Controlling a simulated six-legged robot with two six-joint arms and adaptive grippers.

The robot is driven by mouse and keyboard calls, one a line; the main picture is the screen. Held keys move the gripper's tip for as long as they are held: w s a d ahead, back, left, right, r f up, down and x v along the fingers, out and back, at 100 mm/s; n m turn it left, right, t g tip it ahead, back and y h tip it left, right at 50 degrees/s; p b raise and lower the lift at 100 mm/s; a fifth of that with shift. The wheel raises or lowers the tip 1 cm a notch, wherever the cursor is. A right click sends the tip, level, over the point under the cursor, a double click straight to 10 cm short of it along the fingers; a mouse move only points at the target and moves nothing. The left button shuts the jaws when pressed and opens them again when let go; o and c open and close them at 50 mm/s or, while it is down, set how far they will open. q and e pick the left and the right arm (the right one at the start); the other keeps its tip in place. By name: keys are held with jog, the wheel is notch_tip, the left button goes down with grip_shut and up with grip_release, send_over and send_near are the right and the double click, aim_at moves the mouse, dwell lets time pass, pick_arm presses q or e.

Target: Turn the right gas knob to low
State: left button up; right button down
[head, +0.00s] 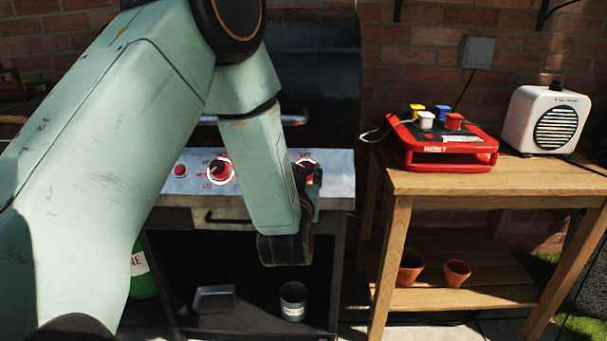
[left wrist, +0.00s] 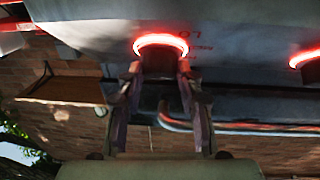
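The right gas knob (head: 305,164) is on the grill's pale front panel (head: 335,190), mostly hidden behind my left arm and gripper in the head view. In the left wrist view the right knob (left wrist: 160,63) is dark with a glowing red ring, beside printed LO and MED marks. My left gripper (head: 309,178) is at this knob. In the left wrist view its fingers (left wrist: 160,78) stand on both sides of the knob and appear closed on it. Which mark the knob points to cannot be told. My right gripper is in neither view.
A second red knob (head: 220,171) and a small red button (head: 180,170) are on the panel to the left. A can (head: 293,301) stands in the grill's lower shelf.

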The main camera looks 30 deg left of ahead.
pick_arm(q)
jog(key=c, duration=0.5)
jog(key=shift+c, duration=0.2)
